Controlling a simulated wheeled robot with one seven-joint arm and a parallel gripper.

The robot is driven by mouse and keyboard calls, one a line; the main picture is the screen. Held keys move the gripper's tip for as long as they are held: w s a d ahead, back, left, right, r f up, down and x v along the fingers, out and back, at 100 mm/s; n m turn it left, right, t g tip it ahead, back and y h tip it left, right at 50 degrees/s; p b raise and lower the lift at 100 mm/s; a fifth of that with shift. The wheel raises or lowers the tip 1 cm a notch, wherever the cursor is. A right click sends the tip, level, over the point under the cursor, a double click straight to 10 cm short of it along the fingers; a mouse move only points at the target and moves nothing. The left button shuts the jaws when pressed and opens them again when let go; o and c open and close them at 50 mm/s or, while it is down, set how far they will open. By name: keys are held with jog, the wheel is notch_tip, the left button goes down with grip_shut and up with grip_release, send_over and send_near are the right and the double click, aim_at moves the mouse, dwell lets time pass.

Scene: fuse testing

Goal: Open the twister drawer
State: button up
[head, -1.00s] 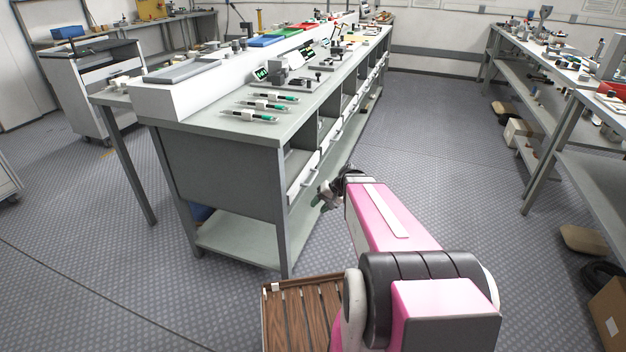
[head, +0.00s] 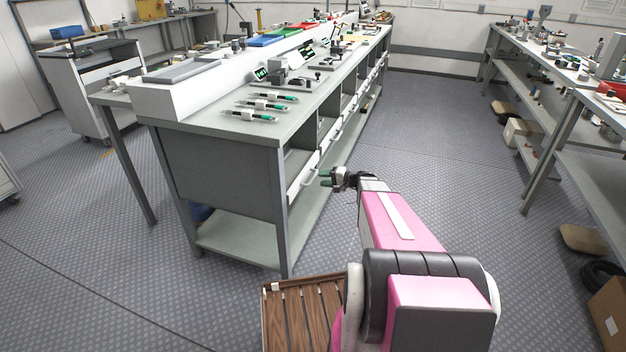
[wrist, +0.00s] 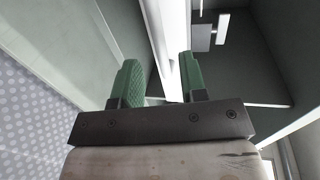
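The workbench has a row of white drawer fronts (head: 297,184) with bar handles along its right side. The nearest handle (head: 310,180) is just left of my gripper (head: 325,178) in the head view. No label shows which drawer is the twister drawer. My gripper's two green fingers are apart in the wrist view (wrist: 160,75). A white drawer edge (wrist: 162,40) runs behind and between them. I cannot tell whether the fingers touch the handle. The drawer near my gripper looks shut.
Several green-tipped tools lie on the bench top (head: 225,122). Open compartments and a lower shelf (head: 240,240) are in the bench. Floor is clear to the right, up to another bench (head: 560,85). A brown slatted surface (head: 305,310) is low in front.

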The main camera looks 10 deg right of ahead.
aim_at(313, 177)
jog(key=shift+x, duration=2.75)
jog(key=shift+c, duration=0.3)
jog(key=shift+s, duration=0.1)
grip_shut()
